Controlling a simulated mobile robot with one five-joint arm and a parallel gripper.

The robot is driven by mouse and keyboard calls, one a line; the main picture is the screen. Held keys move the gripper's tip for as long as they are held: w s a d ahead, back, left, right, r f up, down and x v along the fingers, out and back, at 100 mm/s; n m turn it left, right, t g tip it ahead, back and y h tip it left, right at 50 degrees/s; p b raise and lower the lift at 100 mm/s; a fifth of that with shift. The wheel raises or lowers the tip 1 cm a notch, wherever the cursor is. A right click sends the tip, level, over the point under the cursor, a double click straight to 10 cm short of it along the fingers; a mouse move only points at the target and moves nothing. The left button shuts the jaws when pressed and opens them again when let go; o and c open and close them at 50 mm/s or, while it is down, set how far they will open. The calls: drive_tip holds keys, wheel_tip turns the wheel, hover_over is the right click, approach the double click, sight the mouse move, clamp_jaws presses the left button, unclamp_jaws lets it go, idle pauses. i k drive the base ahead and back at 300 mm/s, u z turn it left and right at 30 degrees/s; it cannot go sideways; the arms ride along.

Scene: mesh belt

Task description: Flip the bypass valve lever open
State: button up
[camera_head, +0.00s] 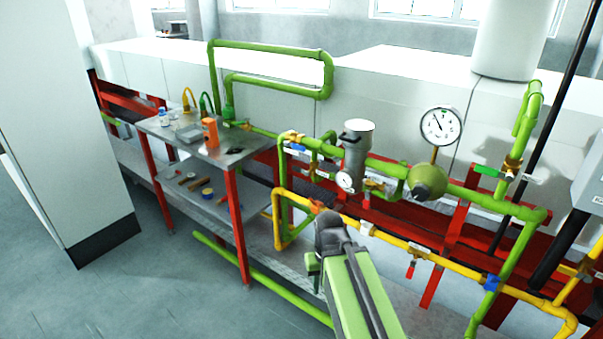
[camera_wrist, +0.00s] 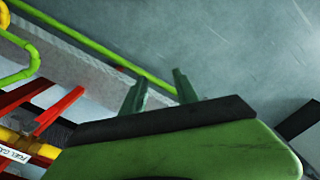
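Several valve levers show in the camera_head view; I cannot read which is the bypass valve. A red lever (camera_head: 411,269) hangs from the yellow pipe, a blue handle (camera_head: 297,147) is on the green piping at the left, and a green handle (camera_head: 487,171) and a white handle (camera_head: 530,178) are at the right. My gripper (camera_wrist: 159,84) shows two separated green fingers with nothing between them in the camera_wrist view. It points down over the floor side of the pipes, apart from any lever. In the camera_head view my arm mostly hides it.
A metal bench (camera_head: 205,150) with small tools and an orange item (camera_head: 210,131) stands at the left. A pressure gauge (camera_head: 440,126) rises above the green pipe. Yellow pipe (camera_head: 440,263) with a label (camera_wrist: 13,154) runs low in front. Grey floor (camera_head: 150,290) is clear at the lower left.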

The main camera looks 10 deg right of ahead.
sight(298, 170)
drive_tip(key=u, duration=5.2)
drive_tip(key=i, duration=0.15)
drive_tip(key=z, duration=2.4)
drive_tip(key=k, duration=1.15)
drive_tip(key=z, duration=1.35)
drive_tip(key=i, duration=1.05)
drive_tip(key=u, duration=0.15)
